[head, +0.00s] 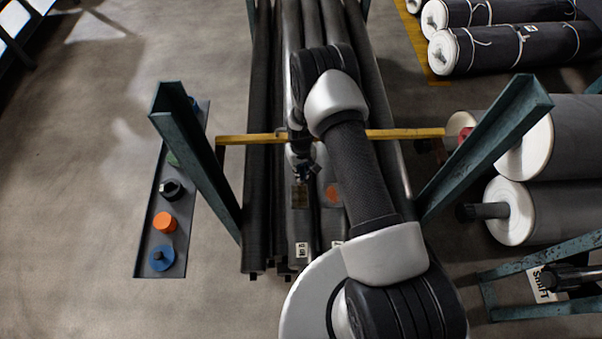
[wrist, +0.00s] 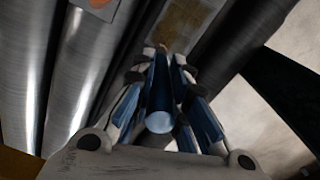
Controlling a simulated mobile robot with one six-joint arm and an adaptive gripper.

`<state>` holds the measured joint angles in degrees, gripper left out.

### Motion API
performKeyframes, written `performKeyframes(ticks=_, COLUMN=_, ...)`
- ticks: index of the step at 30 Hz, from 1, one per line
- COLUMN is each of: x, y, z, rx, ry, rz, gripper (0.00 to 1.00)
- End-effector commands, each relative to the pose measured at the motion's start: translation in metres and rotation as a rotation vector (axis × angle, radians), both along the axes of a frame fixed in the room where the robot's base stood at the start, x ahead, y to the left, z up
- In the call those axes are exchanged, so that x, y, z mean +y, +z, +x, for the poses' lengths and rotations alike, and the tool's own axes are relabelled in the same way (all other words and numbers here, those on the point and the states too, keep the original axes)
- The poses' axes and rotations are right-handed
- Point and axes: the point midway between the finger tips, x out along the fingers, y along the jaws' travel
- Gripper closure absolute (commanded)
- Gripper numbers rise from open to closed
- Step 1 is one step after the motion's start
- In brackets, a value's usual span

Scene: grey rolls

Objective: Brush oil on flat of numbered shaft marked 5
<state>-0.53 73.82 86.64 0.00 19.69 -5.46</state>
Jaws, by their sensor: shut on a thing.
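Long dark metal shafts (head: 263,200) lie side by side in a rack. One shaft has a brownish flat (head: 299,196) and a white end label (head: 302,250), whose number is too small to read surely. A neighbouring shaft carries an orange round patch (head: 333,195). My gripper (head: 308,172) is over the shafts, just beyond the brownish flat in the head view. In the wrist view my gripper (wrist: 160,85) is shut on a blue round brush handle (wrist: 159,118). The brush tip points toward a brownish flat (wrist: 188,18); I cannot tell whether they touch.
A yellow bar (head: 250,139) crosses the rack between teal posts (head: 195,150) and (head: 485,145). A narrow grey tray (head: 141,262) at left holds blue, orange, black and green round items. Large rolls (head: 520,215) lie at right.

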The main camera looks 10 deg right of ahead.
Motion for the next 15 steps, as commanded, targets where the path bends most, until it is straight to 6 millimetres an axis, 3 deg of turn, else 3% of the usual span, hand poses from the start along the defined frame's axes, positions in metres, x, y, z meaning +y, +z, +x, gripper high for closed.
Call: performKeyframes(ticks=15, x=0.001, y=0.051, z=0.009, rx=-0.004, ry=0.0, rz=0.0, gripper=1.0)
